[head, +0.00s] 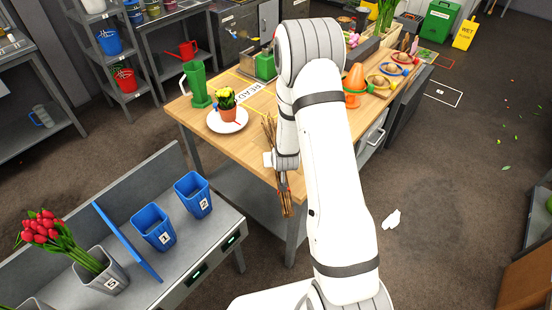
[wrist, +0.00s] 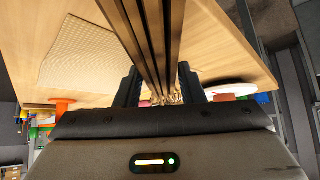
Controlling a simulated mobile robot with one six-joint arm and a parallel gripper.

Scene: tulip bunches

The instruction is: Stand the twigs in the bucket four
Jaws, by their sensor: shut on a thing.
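The twigs (head: 285,200) are a thin brown bundle, held roughly upright just off the front edge of the wooden table. In the wrist view the twigs (wrist: 160,45) run between the two black fingers of my gripper (wrist: 158,88), which is shut on them. In the head view my arm hides most of the gripper. The bucket labels I can read are 1 on a blue bucket (head: 154,228), 2 on another blue bucket (head: 193,195) and 5 on a grey bucket (head: 102,272) with red tulips. A bucket marked 4 cannot be made out.
The buckets stand on a grey bench (head: 190,255), with a blue divider (head: 127,241) between 5 and 1.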

